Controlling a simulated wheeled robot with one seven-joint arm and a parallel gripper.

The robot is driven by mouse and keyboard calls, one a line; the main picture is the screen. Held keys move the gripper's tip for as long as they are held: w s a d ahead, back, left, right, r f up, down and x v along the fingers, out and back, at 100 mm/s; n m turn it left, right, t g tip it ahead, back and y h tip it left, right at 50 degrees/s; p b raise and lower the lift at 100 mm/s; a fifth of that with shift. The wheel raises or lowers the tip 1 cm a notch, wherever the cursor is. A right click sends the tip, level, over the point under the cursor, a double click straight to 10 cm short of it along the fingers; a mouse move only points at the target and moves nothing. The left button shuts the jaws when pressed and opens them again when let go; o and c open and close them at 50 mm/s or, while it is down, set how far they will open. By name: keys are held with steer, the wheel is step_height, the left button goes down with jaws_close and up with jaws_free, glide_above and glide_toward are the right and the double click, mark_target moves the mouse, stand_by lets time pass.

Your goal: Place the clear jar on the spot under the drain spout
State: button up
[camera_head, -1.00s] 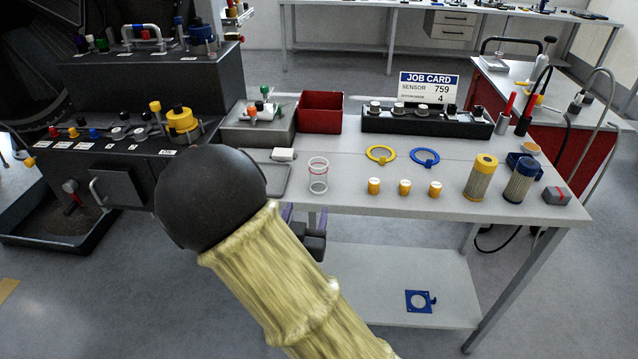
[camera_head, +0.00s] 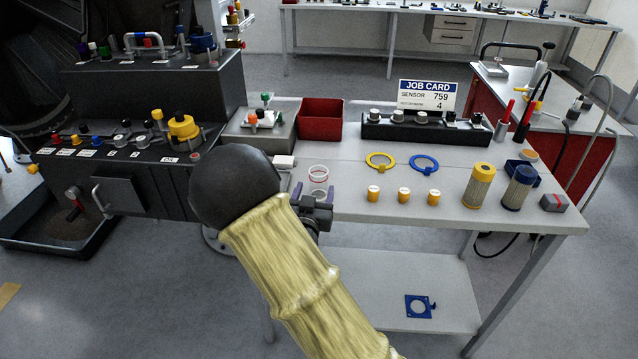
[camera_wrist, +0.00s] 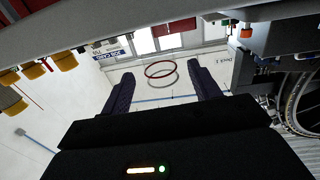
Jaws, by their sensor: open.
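The clear jar (camera_head: 318,172) stands upright near the bench's front edge, a red band around it. My gripper (camera_head: 312,193) is open at the jar's near side. In the wrist view the jar's red ring (camera_wrist: 160,68) lies between the tips of my two spread fingers (camera_wrist: 163,85); I cannot tell whether they touch the jar. My arm and the fingers partly hide its lower part in the head view. A drain spout with a red handle (camera_head: 73,197) shows on the front of the dark unit at left, above a black tray (camera_head: 40,247). The spot under it is not clearly visible.
The dark unit's panel door (camera_head: 122,190) has a protruding handle.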

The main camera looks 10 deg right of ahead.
mark_target(320, 173)
steer(key=shift+x, duration=1.05)
steer(key=shift+a, duration=0.1)
steer(key=shift+w+r, duration=0.15)
steer(key=shift+p+x, duration=0.75)
steer(key=shift+x, duration=1.7)
steer(key=shift+r, duration=0.15)
steer(key=shift+c, duration=0.2)
steer(key=c, duration=1)
steer(key=shift+r, duration=0.1)
